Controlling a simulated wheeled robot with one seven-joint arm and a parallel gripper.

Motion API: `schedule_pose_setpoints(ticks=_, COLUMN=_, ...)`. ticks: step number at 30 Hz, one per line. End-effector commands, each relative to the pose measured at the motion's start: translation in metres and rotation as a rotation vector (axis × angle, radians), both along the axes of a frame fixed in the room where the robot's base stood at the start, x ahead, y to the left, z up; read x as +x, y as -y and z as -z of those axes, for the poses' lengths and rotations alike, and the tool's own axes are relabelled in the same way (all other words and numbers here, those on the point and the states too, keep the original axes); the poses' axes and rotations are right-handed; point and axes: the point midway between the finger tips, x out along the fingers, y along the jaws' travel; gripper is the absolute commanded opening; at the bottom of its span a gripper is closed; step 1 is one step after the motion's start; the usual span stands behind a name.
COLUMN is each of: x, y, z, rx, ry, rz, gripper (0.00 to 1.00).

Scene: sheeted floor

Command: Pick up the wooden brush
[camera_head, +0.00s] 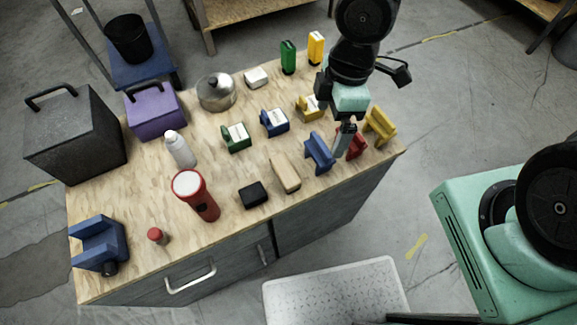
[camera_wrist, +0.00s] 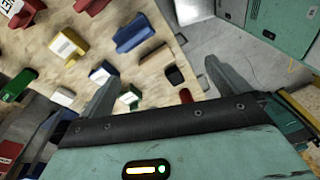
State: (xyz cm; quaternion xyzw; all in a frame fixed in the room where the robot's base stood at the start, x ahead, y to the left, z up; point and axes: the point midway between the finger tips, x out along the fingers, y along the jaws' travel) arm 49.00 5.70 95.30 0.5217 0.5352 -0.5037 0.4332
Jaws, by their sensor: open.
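The likely wooden brush is a pale tan, oblong block (camera_head: 285,173) lying on the plywood worktop (camera_head: 225,160). It lies between a blue bracket-shaped object (camera_head: 319,153) and a small black block (camera_head: 253,194). Its bristles cannot be made out. In the wrist view a pale tan block (camera_wrist: 150,56) shows between a blue piece and a black one. My gripper (camera_head: 343,132) is above the right part of the worktop, to the right of the tan block and apart from it. In the wrist view its two fingers (camera_wrist: 160,74) are spread, with nothing held between them.
Red (camera_head: 356,146) and yellow (camera_head: 380,127) brackets stand close to my gripper. A red cylinder (camera_head: 198,195), white bottle (camera_head: 179,149), kettle (camera_head: 216,92) and purple box (camera_head: 155,110) stand farther left. A white step (camera_head: 335,292) is on the floor in front of the cabinet.

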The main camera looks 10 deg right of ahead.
Motion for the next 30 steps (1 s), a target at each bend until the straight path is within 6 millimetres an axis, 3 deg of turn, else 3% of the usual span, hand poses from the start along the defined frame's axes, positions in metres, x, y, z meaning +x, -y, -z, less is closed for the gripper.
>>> schedule_pose_setpoints(ticks=3, x=0.013, y=-0.008, z=0.015, rx=0.126, ry=0.0, rz=-0.149, gripper=1.0)
schedule_pose_setpoints(ticks=9, x=0.026, y=-0.019, z=0.024, rx=0.262, ry=0.043, rz=-0.293, gripper=1.0)
schedule_pose_setpoints(ticks=14, x=0.027, y=-0.026, z=0.037, rx=0.288, ry=0.055, rz=-0.324, gripper=1.0)
schedule_pose_setpoints(ticks=30, x=0.017, y=-0.059, z=0.121, rx=0.284, ry=0.054, rz=-0.323, gripper=1.0)
